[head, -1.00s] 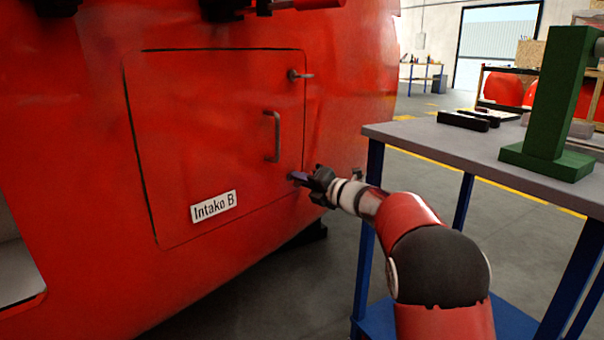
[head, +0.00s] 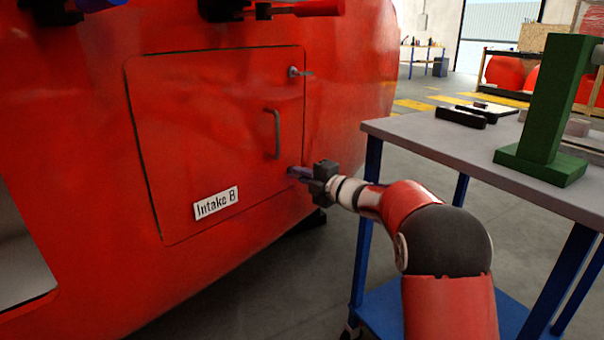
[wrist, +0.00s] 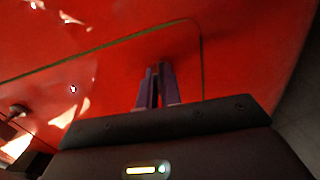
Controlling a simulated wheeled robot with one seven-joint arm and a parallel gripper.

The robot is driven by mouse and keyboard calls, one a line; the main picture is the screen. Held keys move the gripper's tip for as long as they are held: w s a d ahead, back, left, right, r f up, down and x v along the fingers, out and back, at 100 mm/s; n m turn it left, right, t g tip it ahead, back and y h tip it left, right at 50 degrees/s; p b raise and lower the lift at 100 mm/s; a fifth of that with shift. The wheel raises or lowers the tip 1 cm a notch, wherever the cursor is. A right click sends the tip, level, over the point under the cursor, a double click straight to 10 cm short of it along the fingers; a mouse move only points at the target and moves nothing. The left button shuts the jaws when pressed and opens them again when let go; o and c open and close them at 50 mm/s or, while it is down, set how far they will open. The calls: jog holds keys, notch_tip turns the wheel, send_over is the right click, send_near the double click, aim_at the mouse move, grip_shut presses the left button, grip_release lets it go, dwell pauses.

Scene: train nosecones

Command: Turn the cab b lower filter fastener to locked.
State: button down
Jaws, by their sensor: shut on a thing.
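The red cab nosecone carries a closed hatch panel (head: 210,130) labelled "Intake B" (head: 215,204). The lower filter fastener (head: 291,171) is at the hatch's lower right corner, mostly hidden by my gripper. My gripper (head: 300,172) is at that fastener, its fingers shut on it. In the wrist view my gripper (wrist: 158,85) has its two purplish fingers close together against the red panel, near the hatch's seam corner. The fastener's turn angle cannot be made out.
The upper fastener (head: 294,72) and a vertical handle (head: 276,134) stand out from the hatch above my gripper. A grey-topped table (head: 450,150) with blue legs stands close right of my arm, bearing a green stand (head: 556,110).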

dwell(0.3)
jog(key=c, duration=1.6)
grip_release()
jog(key=v, duration=0.7)
jog(key=shift+s+d+b, duration=0.3)
jog(key=shift+b, duration=0.05)
